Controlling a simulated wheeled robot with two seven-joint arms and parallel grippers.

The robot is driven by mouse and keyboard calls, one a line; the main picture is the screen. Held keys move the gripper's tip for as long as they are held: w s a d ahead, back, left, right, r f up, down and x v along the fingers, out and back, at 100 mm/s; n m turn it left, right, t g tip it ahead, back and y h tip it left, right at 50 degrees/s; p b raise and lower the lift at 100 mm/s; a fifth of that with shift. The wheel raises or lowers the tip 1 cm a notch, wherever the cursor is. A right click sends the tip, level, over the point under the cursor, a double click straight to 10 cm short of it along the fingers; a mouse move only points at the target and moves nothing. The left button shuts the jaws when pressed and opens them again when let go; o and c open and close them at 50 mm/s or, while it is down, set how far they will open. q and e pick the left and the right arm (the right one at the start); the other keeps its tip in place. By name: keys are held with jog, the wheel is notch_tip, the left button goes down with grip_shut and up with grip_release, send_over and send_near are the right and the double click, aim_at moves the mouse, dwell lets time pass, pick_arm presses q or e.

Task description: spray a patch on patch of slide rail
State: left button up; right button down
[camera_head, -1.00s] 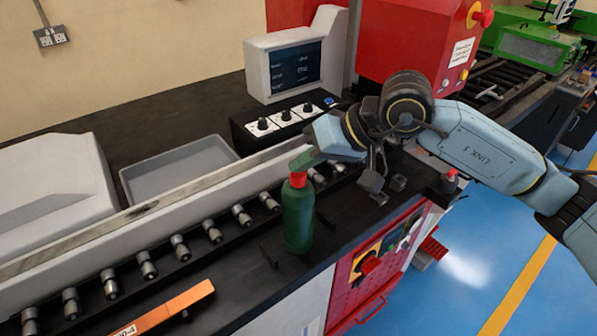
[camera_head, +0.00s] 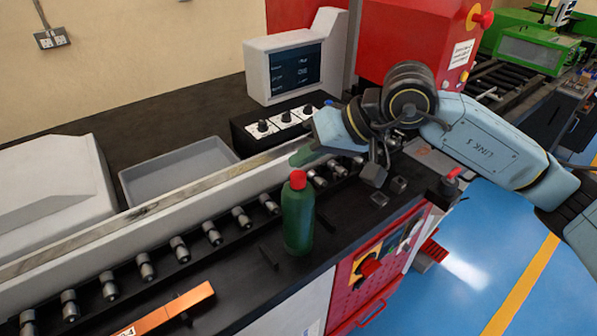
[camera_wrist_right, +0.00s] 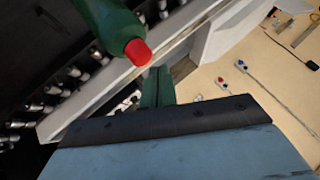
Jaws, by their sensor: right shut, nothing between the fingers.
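A green spray bottle (camera_head: 298,222) with a red cap stands upright on the black machine top, in front of the row of rollers. It also shows at the upper left of the right wrist view (camera_wrist_right: 112,22). My right gripper (camera_head: 302,159) is shut and empty just behind and above the red cap, with a small gap between them. Its green fingers show in the right wrist view (camera_wrist_right: 157,85), just below the cap. The long pale slide rail (camera_head: 185,193) runs diagonally behind the rollers, with greyish streaks on its top. My left gripper is out of view.
An orange bar (camera_head: 172,310) lies at the front left. A grey tray (camera_head: 180,170) and a white housing (camera_head: 55,185) are behind the rail. A white monitor unit (camera_head: 295,58) and knob panel (camera_head: 278,126) stand beyond my gripper.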

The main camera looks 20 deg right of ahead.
aim_at(305, 177)
notch_tip(305, 177, up, 6)
jog(key=shift+p, duration=1.2)
dwell(1.9)
